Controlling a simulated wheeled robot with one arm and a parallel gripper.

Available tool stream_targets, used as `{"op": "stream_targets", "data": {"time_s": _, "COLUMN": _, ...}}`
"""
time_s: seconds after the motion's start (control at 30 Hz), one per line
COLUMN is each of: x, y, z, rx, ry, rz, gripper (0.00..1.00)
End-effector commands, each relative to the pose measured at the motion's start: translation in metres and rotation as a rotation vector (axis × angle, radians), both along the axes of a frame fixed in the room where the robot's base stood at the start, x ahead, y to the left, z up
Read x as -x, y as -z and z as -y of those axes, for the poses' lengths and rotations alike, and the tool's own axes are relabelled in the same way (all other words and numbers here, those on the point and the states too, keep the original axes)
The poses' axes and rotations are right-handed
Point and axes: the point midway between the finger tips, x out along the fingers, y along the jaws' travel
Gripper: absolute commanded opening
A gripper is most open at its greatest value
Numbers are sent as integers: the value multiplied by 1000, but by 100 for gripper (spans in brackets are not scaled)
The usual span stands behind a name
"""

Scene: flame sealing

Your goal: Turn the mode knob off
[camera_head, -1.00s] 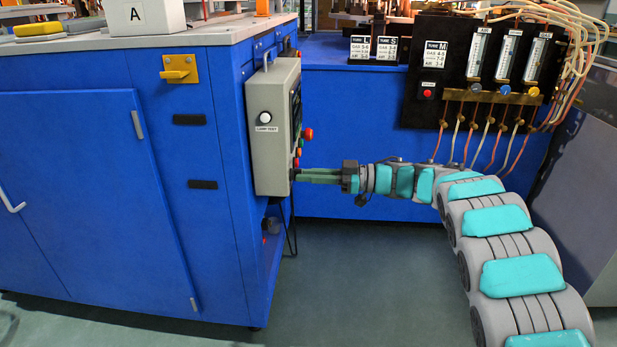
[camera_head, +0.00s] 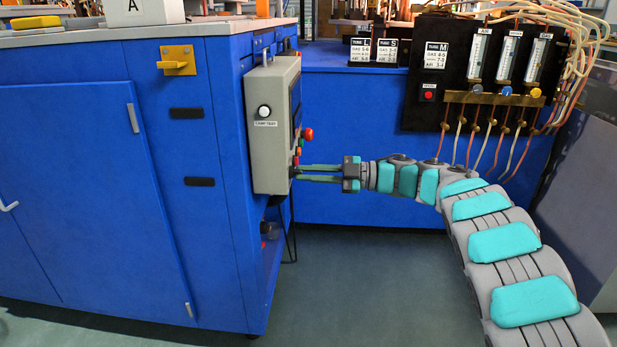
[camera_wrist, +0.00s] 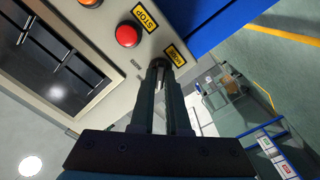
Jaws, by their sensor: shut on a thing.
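The grey control box (camera_head: 270,130) hangs on the side of the blue cabinet. Its panel faces right in the head view and shows edge-on. In the wrist view the panel (camera_wrist: 110,57) carries a label that seems to read MODE (camera_wrist: 176,55). The mode knob (camera_wrist: 160,72) is just below that label, mostly hidden between my fingertips. My gripper (camera_wrist: 160,85) is shut on it. In the head view my gripper (camera_head: 300,173) reaches in from the right to the panel's lower part. The knob's setting cannot be read.
A dark screen (camera_wrist: 48,50) is at the left. A gas panel with flow tubes (camera_head: 480,75) stands behind my arm. The floor (camera_head: 350,270) below is clear.

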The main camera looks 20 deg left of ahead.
Motion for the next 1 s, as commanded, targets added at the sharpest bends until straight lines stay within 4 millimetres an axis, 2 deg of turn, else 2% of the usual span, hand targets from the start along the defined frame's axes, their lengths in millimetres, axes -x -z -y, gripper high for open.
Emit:
{"op": "stream_targets", "data": {"time_s": 0.5, "x": 1, "y": 1, "z": 0, "rx": -3, "ry": -2, "rz": 20, "gripper": 0}}
{"op": "stream_targets", "data": {"time_s": 0.53, "x": 1, "y": 1, "z": 0, "rx": -2, "ry": -2, "rz": 19, "gripper": 15}}
{"op": "stream_targets", "data": {"time_s": 0.8, "x": 0, "y": 1, "z": 0, "rx": -3, "ry": -1, "rz": 20, "gripper": 44}}
{"op": "stream_targets", "data": {"time_s": 1.0, "x": 0, "y": 0, "z": 0, "rx": -4, "ry": -1, "rz": 20, "gripper": 44}}
